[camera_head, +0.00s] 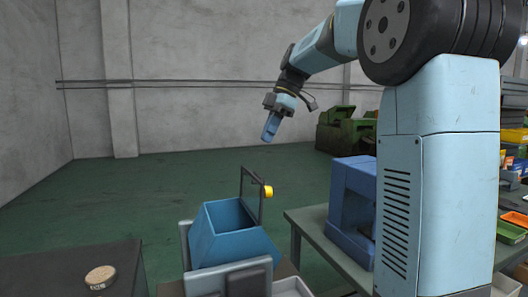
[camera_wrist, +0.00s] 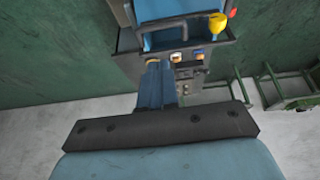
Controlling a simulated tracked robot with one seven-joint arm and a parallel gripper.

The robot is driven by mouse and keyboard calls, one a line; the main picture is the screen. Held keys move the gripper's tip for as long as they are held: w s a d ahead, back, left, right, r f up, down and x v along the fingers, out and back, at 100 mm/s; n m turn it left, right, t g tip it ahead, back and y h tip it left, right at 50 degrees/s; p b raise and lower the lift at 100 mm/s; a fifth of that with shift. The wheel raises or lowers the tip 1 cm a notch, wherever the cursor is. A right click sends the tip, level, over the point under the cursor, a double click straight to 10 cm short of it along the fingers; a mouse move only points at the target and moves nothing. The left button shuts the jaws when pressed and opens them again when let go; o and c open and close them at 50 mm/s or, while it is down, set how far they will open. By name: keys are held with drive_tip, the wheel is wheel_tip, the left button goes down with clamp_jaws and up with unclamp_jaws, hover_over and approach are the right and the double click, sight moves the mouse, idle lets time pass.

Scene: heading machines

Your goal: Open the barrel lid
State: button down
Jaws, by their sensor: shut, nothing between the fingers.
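A blue barrel-like body (camera_head: 232,248) with a dark recess in its top stands low in the middle of the head view. A dark bar frame (camera_head: 243,185) rises behind it, with a yellow knob (camera_head: 268,191) on its right side. I cannot tell which part is the lid. My gripper (camera_head: 267,138) is above and beyond the body, pointing down, shut and empty. In the wrist view its blue fingers (camera_wrist: 154,65) are together, below a dark bar (camera_wrist: 162,19) and the blue body (camera_wrist: 185,38). The yellow knob (camera_wrist: 217,23) is to their upper right.
A blue machine (camera_head: 348,205) stands on a grey bench (camera_head: 308,222) to the right. Green machines (camera_head: 347,130) stand farther back. The green floor at left is clear.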

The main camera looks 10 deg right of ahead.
sight(258, 175)
drive_tip(key=shift+a+r+h, duration=0.9)
drive_tip(key=shift+a+r, duration=0.35)
drive_tip(key=shift+r, duration=1)
drive_tip(key=shift+d+f+x, duration=0.15)
drive_tip(key=shift+d+x, duration=0.3)
drive_tip(key=shift+x, duration=1.65)
drive_tip(key=shift+d+f+x, duration=0.1)
drive_tip(key=shift+d+x, duration=0.4)
drive_tip(key=shift+x, duration=1.65)
drive_tip(key=shift+d+f+x, duration=0.15)
drive_tip(key=shift+d+x, duration=0.3)
drive_tip(key=shift+x, duration=1.65)
drive_tip(key=shift+s, duration=0.15)
drive_tip(key=shift+d, duration=0.1)
